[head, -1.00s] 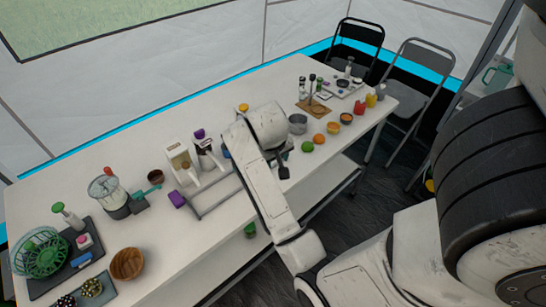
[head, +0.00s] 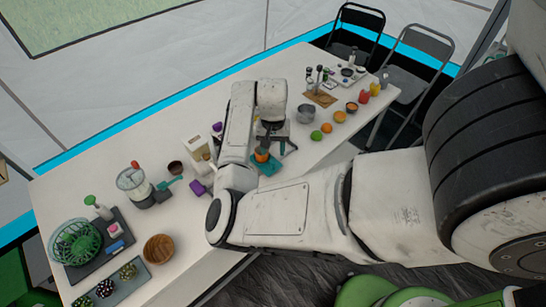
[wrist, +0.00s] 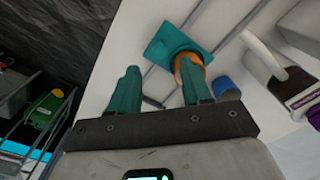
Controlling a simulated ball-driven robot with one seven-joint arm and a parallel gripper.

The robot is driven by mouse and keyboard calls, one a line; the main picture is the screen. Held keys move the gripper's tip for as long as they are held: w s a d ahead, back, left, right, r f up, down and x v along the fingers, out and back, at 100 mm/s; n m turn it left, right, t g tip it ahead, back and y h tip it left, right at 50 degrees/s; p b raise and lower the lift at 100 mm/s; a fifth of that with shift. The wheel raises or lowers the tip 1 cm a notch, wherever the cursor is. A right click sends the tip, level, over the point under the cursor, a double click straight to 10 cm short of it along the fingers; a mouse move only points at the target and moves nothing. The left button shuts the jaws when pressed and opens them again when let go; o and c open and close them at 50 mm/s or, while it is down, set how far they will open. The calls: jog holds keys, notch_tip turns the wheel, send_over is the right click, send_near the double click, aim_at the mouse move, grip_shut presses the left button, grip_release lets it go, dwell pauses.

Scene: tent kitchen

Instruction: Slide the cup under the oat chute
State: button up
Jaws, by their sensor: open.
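An orange cup-like piece (head: 262,155) stands on a teal square plate (head: 268,167) near the table's front edge. In the wrist view the orange piece (wrist: 187,70) and plate (wrist: 160,50) lie over grey rails, just beyond my right-hand finger. My gripper (wrist: 160,88) is open, with two teal fingers and nothing visible between them; contact with the orange piece cannot be told. Pale dispensers, one at the left of my arm (head: 195,147), stand behind the rails, partly hidden by my arm. Which one is the oat chute cannot be read.
A blue cylinder (wrist: 226,87) is close to my right-hand finger. A purple block (head: 197,187) lies left of my arm. A steel bowl (head: 305,113) and several fruits stand to the right. A blender (head: 135,183) and wooden bowl (head: 159,248) are at left.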

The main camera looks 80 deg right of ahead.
aim_at(273, 161)
jog(key=shift+f, duration=2.8)
grip_shut()
